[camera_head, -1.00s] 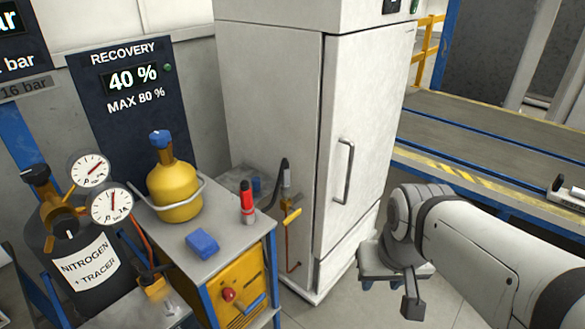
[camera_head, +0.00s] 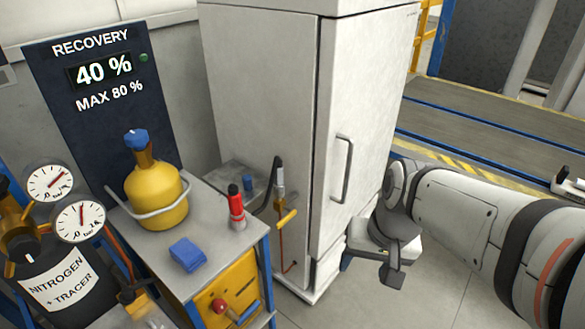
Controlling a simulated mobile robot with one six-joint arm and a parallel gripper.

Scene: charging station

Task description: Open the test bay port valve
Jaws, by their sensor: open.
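A small valve with a yellow lever (camera_head: 287,217) sits on a copper pipe at the left side of the tall white cabinet (camera_head: 262,110). A black hose end with a clear fitting meets it from above. No label on it is legible, so I cannot confirm that it is the test bay port valve. My gripper (camera_head: 368,266) is open and points down in front of the cabinet's lower right, to the right of the valve and apart from it. Nothing shows between its fingers.
A nitrogen cylinder (camera_head: 58,284) with gauges stands left. Floor is clear at lower right.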

